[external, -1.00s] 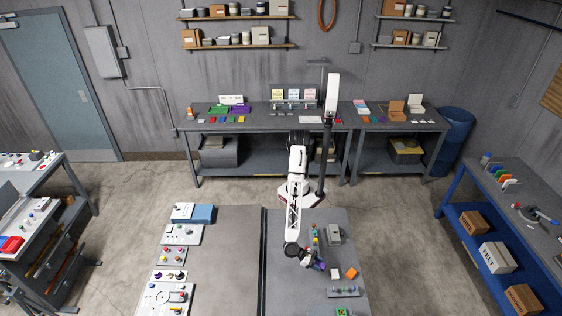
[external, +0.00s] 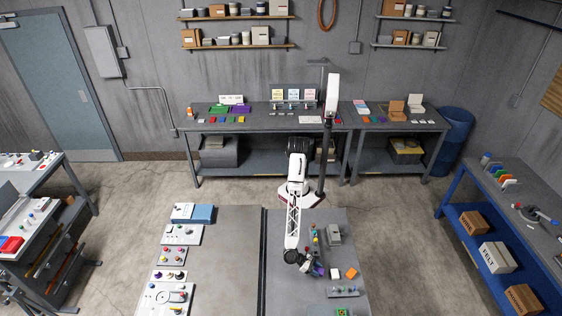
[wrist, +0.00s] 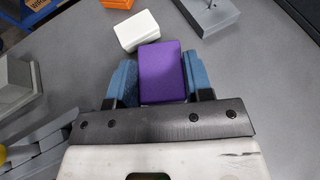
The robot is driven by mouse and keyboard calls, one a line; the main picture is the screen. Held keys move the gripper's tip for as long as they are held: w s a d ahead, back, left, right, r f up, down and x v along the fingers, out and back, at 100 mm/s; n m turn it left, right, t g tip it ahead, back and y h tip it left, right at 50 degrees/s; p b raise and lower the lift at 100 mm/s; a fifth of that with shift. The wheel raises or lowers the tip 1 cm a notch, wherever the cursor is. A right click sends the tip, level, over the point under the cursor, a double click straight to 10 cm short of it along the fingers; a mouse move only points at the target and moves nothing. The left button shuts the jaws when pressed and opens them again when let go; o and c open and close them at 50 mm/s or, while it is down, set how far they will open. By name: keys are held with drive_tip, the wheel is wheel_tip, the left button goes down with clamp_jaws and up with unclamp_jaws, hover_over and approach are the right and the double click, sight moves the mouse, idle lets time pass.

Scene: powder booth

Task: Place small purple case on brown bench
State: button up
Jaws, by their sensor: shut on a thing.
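The small purple case (wrist: 160,66) sits between the two blue fingers of my gripper (wrist: 161,84) in the wrist view. The fingers are shut on its two sides. In the external view my gripper (external: 312,269) is low over the right part of the near bench, and a bit of purple shows there. I cannot tell whether the case touches the top below it. The left part of the near bench (external: 232,250) has a grey-brown top; no other top looks clearly brown.
A white block (wrist: 137,31) lies just beyond the case, with an orange block (external: 351,273) nearby. A grey knobbed plate (external: 343,292) and a grey box (external: 334,236) flank my gripper. Control panels (external: 182,234) line the near bench's left edge; its middle is clear.

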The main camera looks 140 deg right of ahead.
drive_tip(key=shift+f, duration=1.85)
drive_tip(key=o, duration=0.9)
drive_tip(key=shift+f, duration=0.1)
drive_tip(key=shift+o, duration=0.2)
drive_tip(key=v, duration=1.2)
drive_tip(key=shift+r, duration=0.2)
